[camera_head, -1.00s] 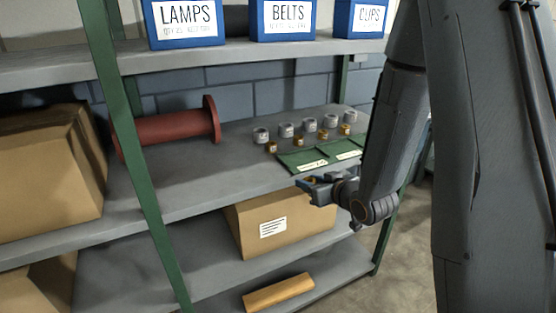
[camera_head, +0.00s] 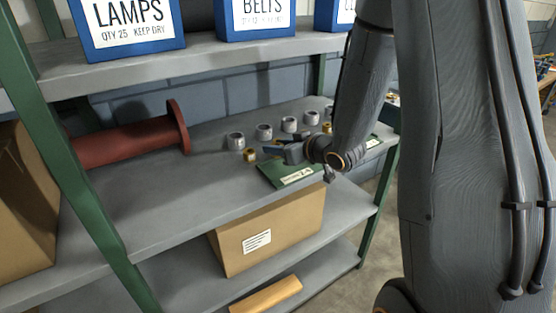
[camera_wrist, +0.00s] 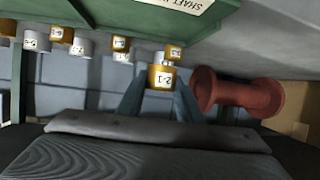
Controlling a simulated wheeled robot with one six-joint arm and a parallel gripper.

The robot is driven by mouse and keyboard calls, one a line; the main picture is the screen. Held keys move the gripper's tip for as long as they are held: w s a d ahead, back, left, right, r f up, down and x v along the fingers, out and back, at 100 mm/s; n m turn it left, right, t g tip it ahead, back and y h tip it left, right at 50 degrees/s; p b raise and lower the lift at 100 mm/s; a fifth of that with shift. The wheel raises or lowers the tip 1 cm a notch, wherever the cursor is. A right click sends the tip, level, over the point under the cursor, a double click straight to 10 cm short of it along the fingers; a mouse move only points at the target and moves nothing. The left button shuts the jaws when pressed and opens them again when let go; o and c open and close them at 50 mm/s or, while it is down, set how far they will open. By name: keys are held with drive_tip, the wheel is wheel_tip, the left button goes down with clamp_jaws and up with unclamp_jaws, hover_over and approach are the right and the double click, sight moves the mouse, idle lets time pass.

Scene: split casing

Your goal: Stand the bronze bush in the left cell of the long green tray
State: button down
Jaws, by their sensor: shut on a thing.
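In the wrist view a bronze bush (camera_wrist: 161,78) with a white label sits between the fingers of my gripper (camera_wrist: 160,92), which is shut on it. In the head view my gripper (camera_head: 277,147) is over the shelf, by the back edge of the long green tray (camera_head: 270,170); the held bush cannot be made out there. The tray's left part shows, with a pale label on its front; my arm hides much of the rest. In the wrist view the tray (camera_wrist: 120,15) shows at the top, apart from the bush.
Several grey collars (camera_head: 264,131) stand in a row behind the tray, with other bronze bushes (camera_head: 249,155) before them. A red spool (camera_head: 130,140) lies to the left. The upper shelf (camera_head: 200,58) with blue bins is above. Shelf left of the tray is clear.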

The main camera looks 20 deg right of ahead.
sight(277, 169)
drive_tip(key=shift+f+p, duration=0.55)
drive_tip(key=shift+f, duration=2.05)
drive_tip(key=shift+f, duration=0.15)
drive_tip(key=c, duration=1.5)
unclamp_jaws()
drive_tip(key=shift+c, duration=0.2)
